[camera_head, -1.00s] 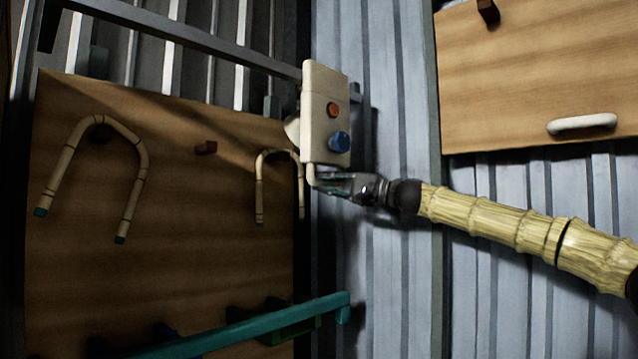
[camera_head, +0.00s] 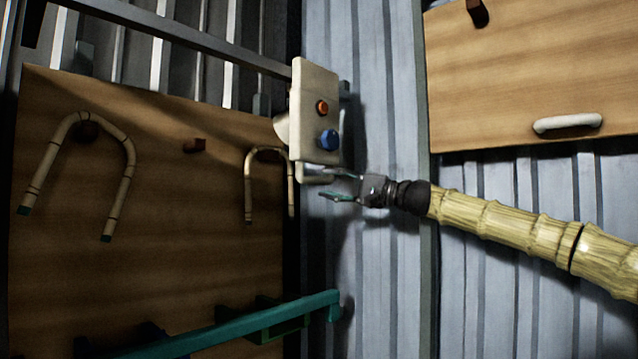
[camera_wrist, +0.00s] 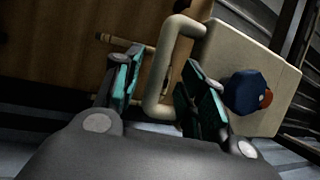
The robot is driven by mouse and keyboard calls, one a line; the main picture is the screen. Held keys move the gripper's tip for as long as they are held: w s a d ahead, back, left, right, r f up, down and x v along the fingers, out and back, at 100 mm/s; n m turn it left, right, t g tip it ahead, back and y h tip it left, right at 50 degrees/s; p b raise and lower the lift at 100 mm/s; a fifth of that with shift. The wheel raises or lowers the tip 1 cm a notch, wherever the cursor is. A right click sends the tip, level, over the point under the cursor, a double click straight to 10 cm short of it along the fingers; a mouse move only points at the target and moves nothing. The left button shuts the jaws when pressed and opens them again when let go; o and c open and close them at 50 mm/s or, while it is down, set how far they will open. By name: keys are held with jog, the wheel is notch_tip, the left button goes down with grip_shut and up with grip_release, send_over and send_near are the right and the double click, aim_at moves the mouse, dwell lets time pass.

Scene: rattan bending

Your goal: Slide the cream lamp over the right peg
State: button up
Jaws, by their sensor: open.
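The cream lamp (camera_head: 313,105) is a box with an orange knob, a blue knob and a bent handle at its bottom. It is upright at the right edge of the left wooden board, below a grey rail. What holds it up behind is hidden. My gripper (camera_head: 328,182) is open, just below and right of the lamp, its fingers apart near the handle. In the wrist view the lamp (camera_wrist: 240,80) is at right, and its handle shows between my open fingers (camera_wrist: 163,62). A brown peg (camera_head: 194,145) shows on the left board; no peg is visible at the lamp.
Two bent rattan canes hang on the left board, one at left (camera_head: 128,155) and one beside the lamp (camera_head: 249,190). A teal rail (camera_head: 250,325) runs below. A second board (camera_head: 530,70) with a white handle (camera_head: 567,123) is at right. Corrugated wall lies between.

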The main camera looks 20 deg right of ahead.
jog(key=v, duration=0.7)
jog(key=shift+d, duration=0.2)
jog(key=shift+s+f, duration=0.1)
jog(key=shift+s, duration=0.05)
